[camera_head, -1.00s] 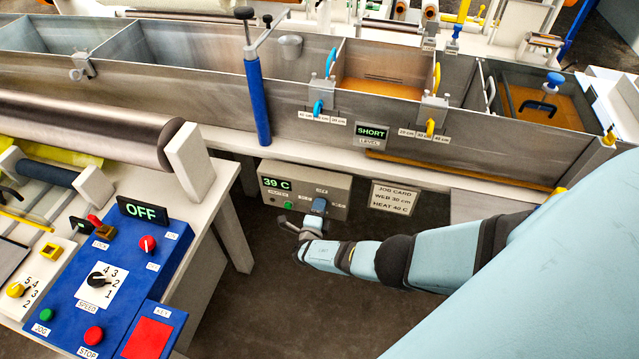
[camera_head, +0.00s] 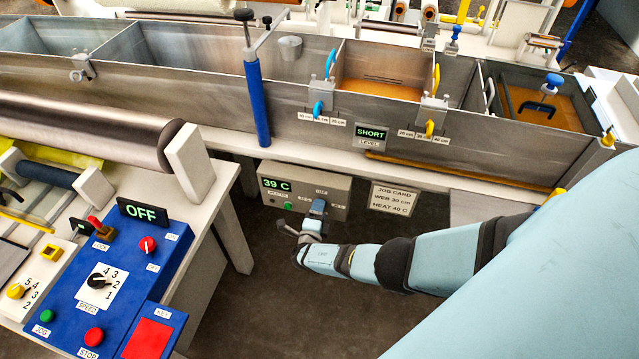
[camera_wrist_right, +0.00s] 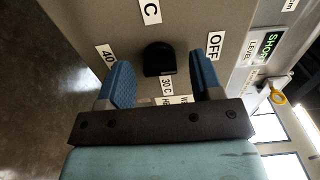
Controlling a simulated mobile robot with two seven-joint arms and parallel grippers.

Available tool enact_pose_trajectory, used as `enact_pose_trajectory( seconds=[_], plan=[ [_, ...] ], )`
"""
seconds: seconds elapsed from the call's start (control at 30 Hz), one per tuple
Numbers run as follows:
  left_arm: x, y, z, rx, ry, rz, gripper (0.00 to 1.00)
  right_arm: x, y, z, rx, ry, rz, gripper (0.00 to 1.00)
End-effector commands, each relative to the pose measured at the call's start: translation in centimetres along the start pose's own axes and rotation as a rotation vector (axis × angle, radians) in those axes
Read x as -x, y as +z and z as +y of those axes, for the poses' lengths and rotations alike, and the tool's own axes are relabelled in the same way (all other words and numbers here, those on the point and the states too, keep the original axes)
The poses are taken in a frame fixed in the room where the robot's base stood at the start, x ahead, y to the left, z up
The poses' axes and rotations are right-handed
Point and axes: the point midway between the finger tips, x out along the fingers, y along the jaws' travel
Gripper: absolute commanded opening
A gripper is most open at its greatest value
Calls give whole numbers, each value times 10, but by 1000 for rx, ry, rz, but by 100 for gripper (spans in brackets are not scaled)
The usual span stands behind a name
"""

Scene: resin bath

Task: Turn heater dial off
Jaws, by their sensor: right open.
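The heater box (camera_head: 336,207) is a beige panel under the bath, with a lit 39 C readout (camera_head: 276,184). Its black dial (camera_wrist_right: 159,58) shows in the right wrist view, ringed by labels: 40 at left, OFF (camera_wrist_right: 215,45) at right, 30 C just below it. Which mark it points to I cannot tell. My right gripper (camera_wrist_right: 161,80) is open, its two blue fingers on either side of the dial, with gaps to it. In the head view my right gripper (camera_head: 318,209) is in front of the box and hides the dial. My left gripper is not in view.
A green button (camera_head: 288,206) sits on the box left of my gripper. A job card (camera_head: 394,199) hangs at its right. The bath's front wall (camera_head: 290,126) and ledge are above. The blue control console (camera_head: 60,285) stands at left. The floor below is clear.

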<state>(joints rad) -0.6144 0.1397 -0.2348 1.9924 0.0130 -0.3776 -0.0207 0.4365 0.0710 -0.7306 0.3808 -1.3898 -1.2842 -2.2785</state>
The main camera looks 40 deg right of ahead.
Motion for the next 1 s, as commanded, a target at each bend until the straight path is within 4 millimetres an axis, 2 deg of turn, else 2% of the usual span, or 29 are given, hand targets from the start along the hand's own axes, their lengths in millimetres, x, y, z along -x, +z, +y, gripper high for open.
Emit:
enact_pose_trajectory(
  seconds=[0.4, 0.53, 0.7, 1.0],
  plan=[
    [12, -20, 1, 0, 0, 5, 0, 91, 0, -1, 0, 3, -2, 60],
    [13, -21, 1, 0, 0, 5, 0, 112, 0, 0, 0, 2, -1, 60],
    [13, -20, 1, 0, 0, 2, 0, 126, 0, -1, 0, 0, 1, 60],
    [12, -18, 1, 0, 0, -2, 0, 129, 0, 0, 0, 0, 1, 60]
  ],
)
